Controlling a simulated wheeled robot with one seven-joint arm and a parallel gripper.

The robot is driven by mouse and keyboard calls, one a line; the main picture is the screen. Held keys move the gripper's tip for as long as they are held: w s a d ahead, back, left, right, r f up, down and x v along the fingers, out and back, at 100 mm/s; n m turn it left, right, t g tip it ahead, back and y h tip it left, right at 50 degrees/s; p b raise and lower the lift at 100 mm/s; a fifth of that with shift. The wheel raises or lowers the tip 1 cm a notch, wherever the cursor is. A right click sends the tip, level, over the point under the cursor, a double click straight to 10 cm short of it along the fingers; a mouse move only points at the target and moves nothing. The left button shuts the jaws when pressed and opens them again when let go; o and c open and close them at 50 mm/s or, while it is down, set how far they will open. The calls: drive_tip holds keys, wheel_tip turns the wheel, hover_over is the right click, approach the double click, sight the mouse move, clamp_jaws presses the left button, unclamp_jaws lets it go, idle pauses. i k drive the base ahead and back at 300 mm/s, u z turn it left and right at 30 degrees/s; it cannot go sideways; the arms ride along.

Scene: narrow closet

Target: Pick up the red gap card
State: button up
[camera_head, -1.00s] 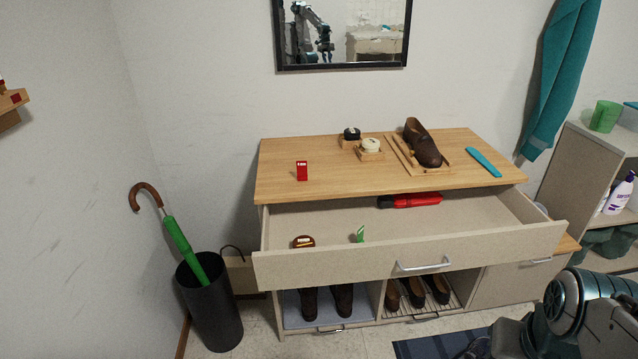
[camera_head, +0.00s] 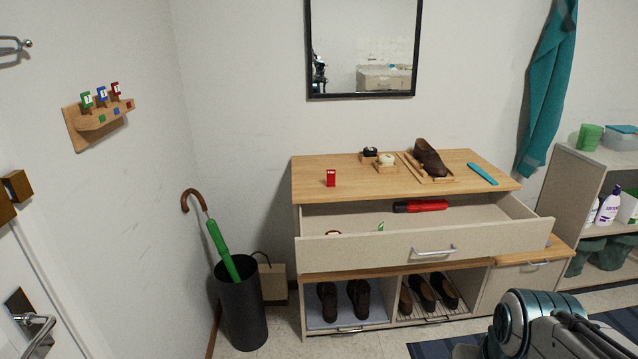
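A small upright red card-like thing (camera_head: 331,178) with a pale band stands on the wooden cabinet top (camera_head: 310,190), near its left end. Another red tag (camera_head: 116,89) with a white face sits on the wooden wall rack (camera_head: 88,126) at the upper left, beside a blue tag (camera_head: 102,95) and a green tag (camera_head: 87,100). I cannot tell from their markings which red one is the gap card. Part of my arm shows at the bottom right, well away from both. My gripper is out of the picture.
The top drawer (camera_head: 430,248) is open, with a red-and-black thing (camera_head: 420,206) and a green thing (camera_head: 380,227) inside. A brown shoe (camera_head: 430,158) and two small jars stand on the cabinet top. An umbrella bin (camera_head: 240,305) stands left of the cabinet. A door (camera_head: 40,290) is at far left.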

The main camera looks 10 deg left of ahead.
sight(331, 173)
drive_tip(key=u, duration=0.6)
drive_tip(key=i, duration=1.65)
